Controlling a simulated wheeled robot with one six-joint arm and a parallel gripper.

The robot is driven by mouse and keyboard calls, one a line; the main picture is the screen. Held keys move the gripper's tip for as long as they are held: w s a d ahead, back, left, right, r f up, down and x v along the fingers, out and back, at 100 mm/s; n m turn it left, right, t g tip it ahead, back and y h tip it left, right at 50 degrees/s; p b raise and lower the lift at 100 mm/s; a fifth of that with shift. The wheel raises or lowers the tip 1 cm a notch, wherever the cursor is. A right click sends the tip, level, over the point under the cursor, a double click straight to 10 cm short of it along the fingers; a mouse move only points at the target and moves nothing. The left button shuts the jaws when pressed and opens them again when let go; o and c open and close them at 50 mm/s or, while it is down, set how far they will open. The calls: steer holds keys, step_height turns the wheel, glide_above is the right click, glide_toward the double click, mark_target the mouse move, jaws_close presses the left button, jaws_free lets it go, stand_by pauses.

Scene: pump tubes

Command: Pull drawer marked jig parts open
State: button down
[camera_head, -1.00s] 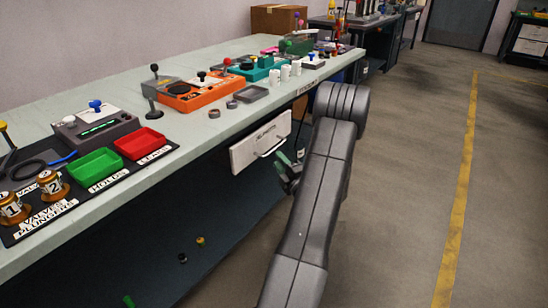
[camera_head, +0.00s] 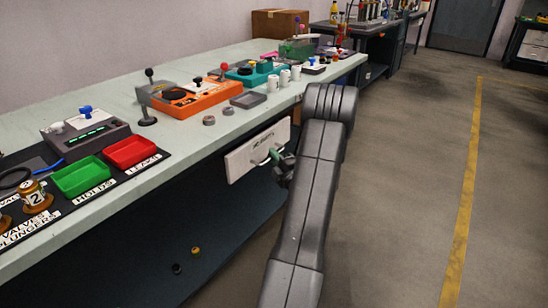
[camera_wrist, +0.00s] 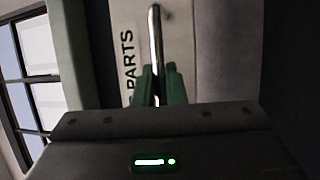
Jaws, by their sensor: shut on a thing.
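The drawer front (camera_head: 240,160) is a white panel under the bench's front edge. Its label is mostly covered in the head view; in the wrist view the label (camera_wrist: 129,66) reads "PARTS", with the text before it cut off. The metal handle (camera_wrist: 155,40) stands out from the panel. My gripper (camera_wrist: 157,88) has its green fingers closed on this handle. In the head view my gripper (camera_head: 277,157) is at the panel's right part. I cannot tell whether the drawer is out of the bench.
The pale bench top (camera_head: 195,140) carries a red tray (camera_head: 130,152), a green tray (camera_head: 82,177), an orange control box (camera_head: 195,97) and white cups. Open floor (camera_head: 400,200) with a yellow line (camera_head: 464,200) lies to the right. Small parts lie under the bench.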

steer(key=s+d+p, duration=0.6)
steer(key=s+d, duration=0.7)
steer(key=d, duration=0.5)
steer(key=shift+s+d, duration=0.15)
steer(key=c, duration=1.5)
jaws_free()
steer(key=shift+s+p, duration=0.1)
steer(key=shift+p, duration=0.2)
steer(key=p+v, duration=0.2)
steer(key=v, duration=1.1)
steer(key=shift+s+d, duration=0.2)
steer(key=shift+s, duration=0.05)
steer(key=shift+w+f, duration=0.1)
